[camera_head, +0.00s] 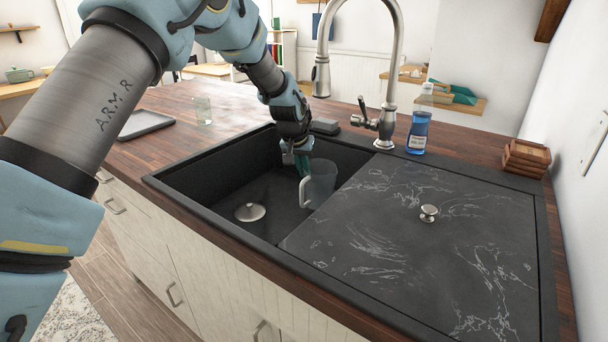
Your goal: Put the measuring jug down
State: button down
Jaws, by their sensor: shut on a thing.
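The measuring jug (319,183) is a clear, greyish vessel with a pale handle on its left side. It looks upright, in or over the right side of the open sink basin (240,205), beside the dark marbled cover. My gripper (302,168) points down at the jug's upper left and is shut on it near the handle. The fingertips are small and partly hidden. I cannot tell whether the jug's base touches the sink floor.
A marbled cover (430,240) with a knob fills the sink's right side. The faucet (385,110), a blue bottle (418,132) and wooden coasters (525,158) stand behind. A glass (203,110) and a dark tray (147,124) sit on the left counter. The basin's left part is free.

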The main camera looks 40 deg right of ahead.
jog(key=shift+f+p, duration=0.35)
jog(key=shift+f, duration=0.85)
jog(key=shift+f, duration=0.15)
jog(key=c, duration=1)
grip_release()
jog(key=b+v, duration=0.2)
jog(key=v, duration=1)
jog(key=shift+b, duration=0.35)
